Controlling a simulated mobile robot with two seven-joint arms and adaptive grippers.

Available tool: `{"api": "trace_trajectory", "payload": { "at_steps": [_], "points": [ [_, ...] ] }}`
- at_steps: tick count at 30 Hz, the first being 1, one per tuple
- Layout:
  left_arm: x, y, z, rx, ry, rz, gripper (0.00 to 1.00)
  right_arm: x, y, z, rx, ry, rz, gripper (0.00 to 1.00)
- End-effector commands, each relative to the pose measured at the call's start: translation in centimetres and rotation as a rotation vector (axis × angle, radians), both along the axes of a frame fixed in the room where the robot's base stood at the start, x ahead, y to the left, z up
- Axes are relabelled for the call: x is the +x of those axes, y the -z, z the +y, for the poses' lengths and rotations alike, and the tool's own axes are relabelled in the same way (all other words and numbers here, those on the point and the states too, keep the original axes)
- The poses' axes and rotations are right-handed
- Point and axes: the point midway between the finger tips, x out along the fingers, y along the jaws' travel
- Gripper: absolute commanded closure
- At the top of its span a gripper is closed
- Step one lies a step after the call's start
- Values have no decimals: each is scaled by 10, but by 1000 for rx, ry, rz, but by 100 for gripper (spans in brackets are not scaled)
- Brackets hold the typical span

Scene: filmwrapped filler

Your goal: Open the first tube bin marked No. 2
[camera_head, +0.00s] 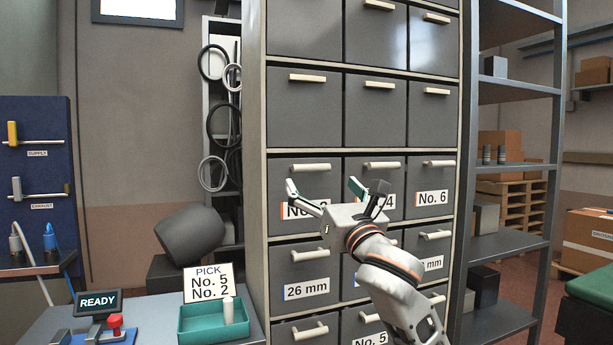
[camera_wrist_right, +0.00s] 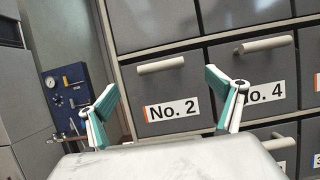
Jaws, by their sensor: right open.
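The bin marked No. 2 (camera_head: 322,184) is in the left column of the grey cabinet, with a pale bar handle (camera_head: 303,167) along its top. It looks shut, its front level with its neighbours. My right gripper (camera_head: 324,188) is open in front of it and partly covers its label. In the right wrist view, the No. 2 label (camera_wrist_right: 172,110) and handle (camera_wrist_right: 160,65) show between the open fingers (camera_wrist_right: 163,90). The handle lies beyond the fingertips, and nothing is between them. My left gripper is not in view.
Bins No. 4 (camera_wrist_right: 262,75) and No. 6 (camera_head: 432,180) sit to the right, and a 26 mm bin (camera_head: 307,268) below. A pick sign (camera_head: 209,284) reading No. 5, No. 2 and a teal tray (camera_head: 200,322) stand on the bench at left. Open shelving (camera_head: 508,85) stands right.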

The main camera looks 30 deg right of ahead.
Motion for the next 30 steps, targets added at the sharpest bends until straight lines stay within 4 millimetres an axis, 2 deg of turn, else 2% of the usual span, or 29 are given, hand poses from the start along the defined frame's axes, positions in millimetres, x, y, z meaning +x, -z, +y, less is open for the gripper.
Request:
{"api": "trace_trajectory", "payload": {
  "at_steps": [5,12,18,29,30],
  "points": [
    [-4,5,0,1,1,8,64,10,-9,-5,-14,12,-3,8],
    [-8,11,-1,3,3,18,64,44,-22,-12,-12,10,-2,8],
    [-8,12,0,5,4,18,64,63,-31,-17,-12,9,-3,8],
    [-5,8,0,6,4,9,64,68,-33,-18,-13,9,-3,8],
    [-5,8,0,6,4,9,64,68,-33,-18,-13,9,-2,16]
  ]
}}
